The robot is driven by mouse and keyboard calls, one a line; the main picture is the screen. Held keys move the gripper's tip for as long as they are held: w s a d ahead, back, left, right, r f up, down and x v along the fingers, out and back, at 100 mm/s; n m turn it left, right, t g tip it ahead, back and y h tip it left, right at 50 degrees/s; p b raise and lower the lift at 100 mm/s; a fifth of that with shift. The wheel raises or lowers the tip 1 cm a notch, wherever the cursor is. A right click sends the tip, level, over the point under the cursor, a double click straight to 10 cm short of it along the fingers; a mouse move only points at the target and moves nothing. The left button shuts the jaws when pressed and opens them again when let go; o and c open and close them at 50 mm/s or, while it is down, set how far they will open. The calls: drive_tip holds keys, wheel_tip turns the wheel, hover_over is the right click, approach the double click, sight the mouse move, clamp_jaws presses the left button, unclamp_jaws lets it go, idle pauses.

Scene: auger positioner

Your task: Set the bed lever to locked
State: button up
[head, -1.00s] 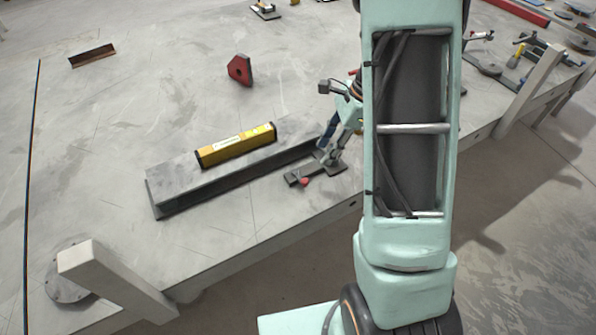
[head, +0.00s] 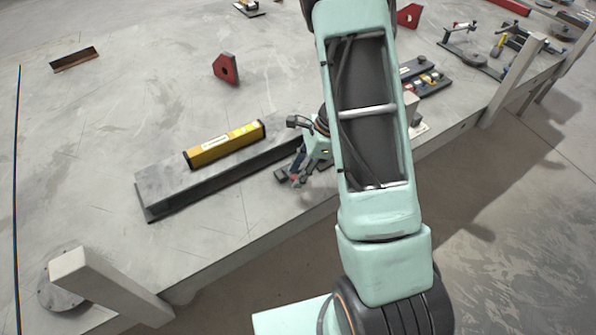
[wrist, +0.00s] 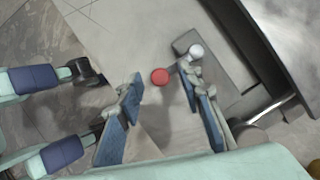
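A red ball knob (wrist: 160,77) shows in the wrist view, between and just beyond my fingertips. A pale round knob (wrist: 197,51) sits close to the right fingertip, by a dark bracket (wrist: 228,62). I cannot tell which knob belongs to the bed lever, nor read its setting. My gripper (wrist: 160,73) is open, its blue-padded fingers on either side of the red knob with gaps between. In the head view my gripper (head: 296,175) is low at the table's front edge and hides most of the bracket (head: 281,175).
A long grey steel beam (head: 165,192) lies behind the bracket, with a yellow level (head: 225,145) on top. A red block (head: 226,68) stands farther back. Clamps and tools (head: 470,45) lie at the right.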

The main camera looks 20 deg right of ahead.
clamp_jaws()
